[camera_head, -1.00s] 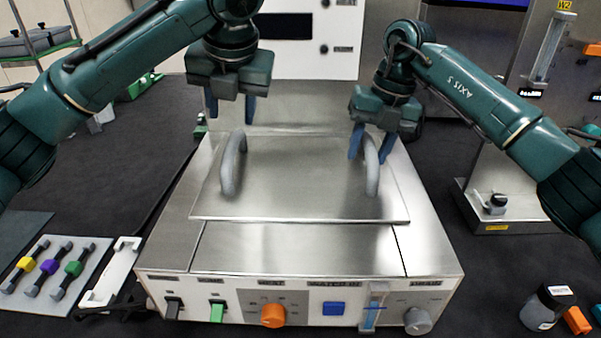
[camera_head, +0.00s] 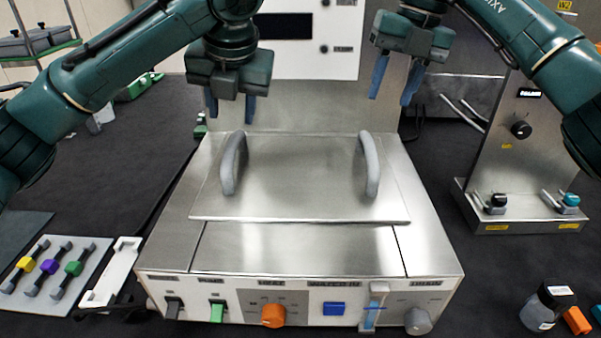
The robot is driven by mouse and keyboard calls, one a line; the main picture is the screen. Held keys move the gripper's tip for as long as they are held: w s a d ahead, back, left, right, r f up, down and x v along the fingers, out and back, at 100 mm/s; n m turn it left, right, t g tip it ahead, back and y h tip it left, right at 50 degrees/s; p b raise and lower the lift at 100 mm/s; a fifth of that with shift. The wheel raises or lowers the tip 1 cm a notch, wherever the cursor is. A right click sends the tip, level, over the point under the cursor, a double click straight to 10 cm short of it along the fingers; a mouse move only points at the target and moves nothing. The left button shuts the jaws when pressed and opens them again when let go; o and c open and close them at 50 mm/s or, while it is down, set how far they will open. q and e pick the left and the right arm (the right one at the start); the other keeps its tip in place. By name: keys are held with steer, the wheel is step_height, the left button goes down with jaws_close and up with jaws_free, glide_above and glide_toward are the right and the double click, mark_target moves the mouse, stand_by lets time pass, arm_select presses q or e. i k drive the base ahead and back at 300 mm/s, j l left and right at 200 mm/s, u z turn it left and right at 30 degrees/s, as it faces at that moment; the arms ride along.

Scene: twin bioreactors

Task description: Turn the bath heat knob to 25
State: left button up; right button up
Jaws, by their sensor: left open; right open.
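The bath is a steel box (camera_head: 300,250) with a flat lid (camera_head: 300,180) that has two grey handles. On its front panel an orange knob (camera_head: 273,315) sits under a label that appears to read HEAT. The scale marks around it are too small to read. My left gripper (camera_head: 231,108) is open and empty above the back left of the lid. My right gripper (camera_head: 394,92) is open and empty, raised behind and above the right handle (camera_head: 369,165). Both grippers are well away from the orange knob.
The front panel also holds a black switch (camera_head: 174,307), a green switch (camera_head: 217,310), a blue button (camera_head: 333,308) and a grey knob (camera_head: 418,321). A tray with coloured clamps (camera_head: 50,268) lies left. Space before the panel looks clear.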

mark_target(273, 316)
steer(key=k, duration=1.5)
